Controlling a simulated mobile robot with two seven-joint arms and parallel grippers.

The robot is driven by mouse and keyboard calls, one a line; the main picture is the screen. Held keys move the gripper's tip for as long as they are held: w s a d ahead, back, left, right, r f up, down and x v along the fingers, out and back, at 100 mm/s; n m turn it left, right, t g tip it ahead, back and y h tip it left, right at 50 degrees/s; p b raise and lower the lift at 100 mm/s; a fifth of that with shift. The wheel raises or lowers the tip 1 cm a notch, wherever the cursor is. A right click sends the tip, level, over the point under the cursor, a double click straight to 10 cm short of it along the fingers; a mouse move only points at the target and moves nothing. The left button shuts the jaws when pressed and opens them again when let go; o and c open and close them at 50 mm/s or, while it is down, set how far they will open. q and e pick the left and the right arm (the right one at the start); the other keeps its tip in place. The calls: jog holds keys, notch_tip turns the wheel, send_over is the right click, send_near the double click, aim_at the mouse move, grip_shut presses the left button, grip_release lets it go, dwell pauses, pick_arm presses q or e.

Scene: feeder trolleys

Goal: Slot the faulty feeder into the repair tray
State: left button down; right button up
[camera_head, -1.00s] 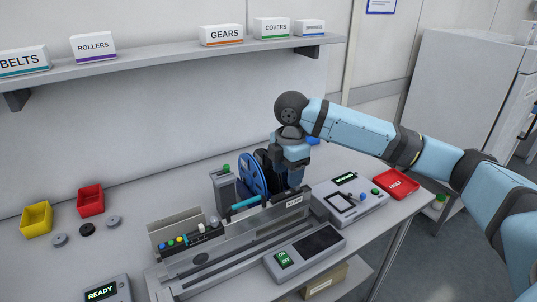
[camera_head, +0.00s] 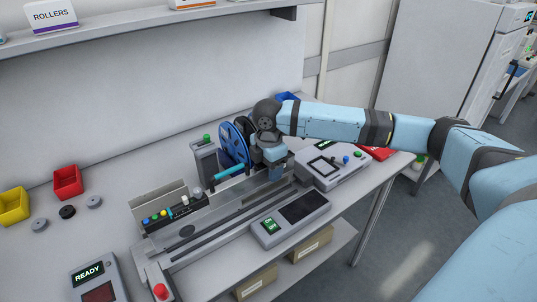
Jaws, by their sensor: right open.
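A feeder with a blue reel (camera_head: 235,144) and a turquoise handle (camera_head: 229,172) stands on the long grey rail fixture (camera_head: 205,237) on the bench. A dark reel shows just behind the blue one. My right gripper (camera_head: 275,172) points down at the feeder's right end, close beside the reels. It is open; its fingertips are mostly hidden, and I cannot tell whether they touch the feeder. I cannot clearly pick out a repair tray. My left gripper is not in view.
A tester with a green screen (camera_head: 329,168) stands right of the feeder. A red tray (camera_head: 378,153) lies behind my right arm. A control box (camera_head: 291,218) stands in front. Yellow (camera_head: 13,206) and red (camera_head: 68,182) bins sit left. A shelf (camera_head: 120,37) runs above.

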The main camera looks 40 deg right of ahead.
jog(key=shift+f, duration=0.7)
grip_shut()
jog(key=shift+a, duration=0.15)
jog(key=shift+a+p, duration=0.65)
jog(key=shift+p, duration=0.2)
jog(key=shift+a+p, duration=0.5)
jog(key=shift+a, duration=0.05)
grip_release()
jog(key=shift+d, duration=0.1)
